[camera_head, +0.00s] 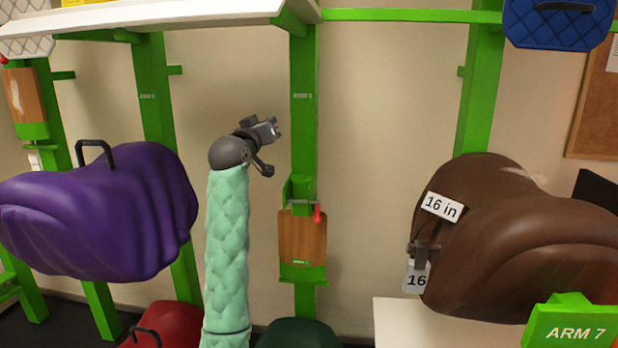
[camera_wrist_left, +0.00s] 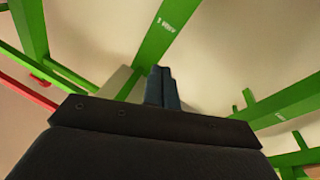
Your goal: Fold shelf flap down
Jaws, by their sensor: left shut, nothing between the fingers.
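A wooden flap (camera_head: 302,238) sits roughly upright against the middle green post (camera_head: 304,120). A grey bar runs along its top edge, with a red lever (camera_head: 317,213) at its top right and a green bracket below. I cannot tell which edge is hinged. My left gripper (camera_head: 270,129), on the mint padded arm, is up and to the left of the flap, apart from it, in front of the wall. Its fingers are shut and empty; they also show in the left wrist view (camera_wrist_left: 161,88), pointing toward green framework. My right gripper is not in view.
A white shelf (camera_head: 150,15) overhangs at the top. A purple saddle (camera_head: 100,215) is at left, a brown saddle (camera_head: 520,240) at right, and a red one (camera_head: 165,325) low down. Another wooden flap (camera_head: 25,103) is far left. Bare wall lies between the middle post and the brown saddle.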

